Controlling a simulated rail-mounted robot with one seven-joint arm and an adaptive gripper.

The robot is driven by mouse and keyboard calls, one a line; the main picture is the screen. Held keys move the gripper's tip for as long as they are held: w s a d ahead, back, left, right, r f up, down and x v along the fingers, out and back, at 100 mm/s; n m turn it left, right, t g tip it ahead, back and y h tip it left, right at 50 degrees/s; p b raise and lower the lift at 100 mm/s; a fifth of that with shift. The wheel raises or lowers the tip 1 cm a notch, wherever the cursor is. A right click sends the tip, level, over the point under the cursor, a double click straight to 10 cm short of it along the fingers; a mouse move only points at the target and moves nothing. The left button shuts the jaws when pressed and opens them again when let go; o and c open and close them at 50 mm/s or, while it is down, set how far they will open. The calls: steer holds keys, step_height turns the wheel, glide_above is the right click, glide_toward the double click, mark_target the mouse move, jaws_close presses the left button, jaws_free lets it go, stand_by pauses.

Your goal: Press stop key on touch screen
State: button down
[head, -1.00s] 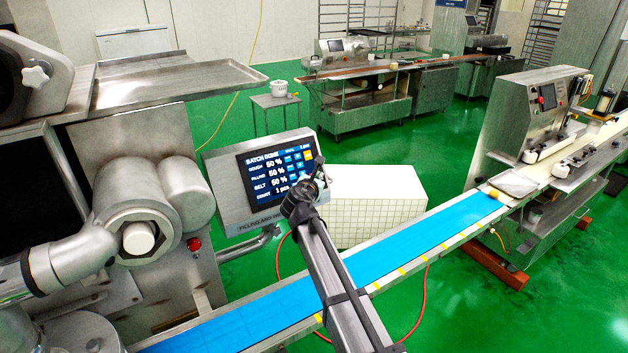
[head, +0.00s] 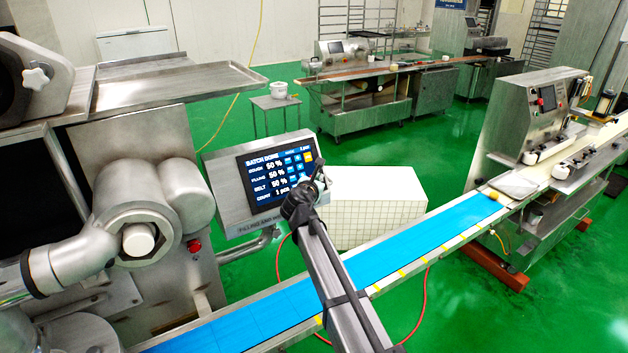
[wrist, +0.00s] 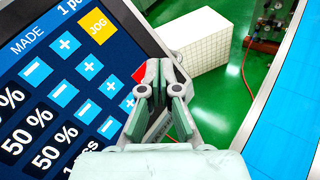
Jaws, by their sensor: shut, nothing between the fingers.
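The touch screen (head: 276,172) is lit on a tilted metal panel and reads "BATCH DONE" at the top. In the wrist view the screen (wrist: 30,85) fills the left side, with blue plus and minus keys and a yellow JOG key (wrist: 97,25). A red key (wrist: 139,73) shows at the screen's right edge, partly hidden by my fingers; its label cannot be read. My gripper (wrist: 158,66) is shut and empty, its fingertips overlapping the red key in view. In the head view my gripper (head: 318,168) is at the screen's right edge. Contact cannot be told.
A blue conveyor belt (head: 410,250) runs below and right of the screen. A white tiled block (head: 385,205) stands behind the panel. A metal machine with a round nozzle (head: 139,238) and a red knob (head: 194,245) stands at the left.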

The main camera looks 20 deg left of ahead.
steer(key=shift+w+a+f, duration=0.1)
stand_by(0.3)
steer(key=shift+w+a+f, duration=0.15)
steer(key=shift+a, duration=0.05)
steer(key=shift+w+a+f, duration=0.1)
steer(key=shift+a+f, duration=0.05)
steer(key=shift+a, duration=0.05)
stand_by(0.8)
steer(key=shift+d, duration=0.1)
steer(key=shift+s+d+r+p, duration=0.35)
steer(key=shift+d+r+p, duration=0.05)
stand_by(0.3)
steer(key=s+d+r+p, duration=0.2)
steer(key=d, duration=0.1)
steer(key=shift+s+d+r+p, duration=0.2)
steer(key=shift+s+r+p, duration=0.05)
steer(key=shift+p, duration=0.1)
stand_by(0.4)
stand_by(0.6)
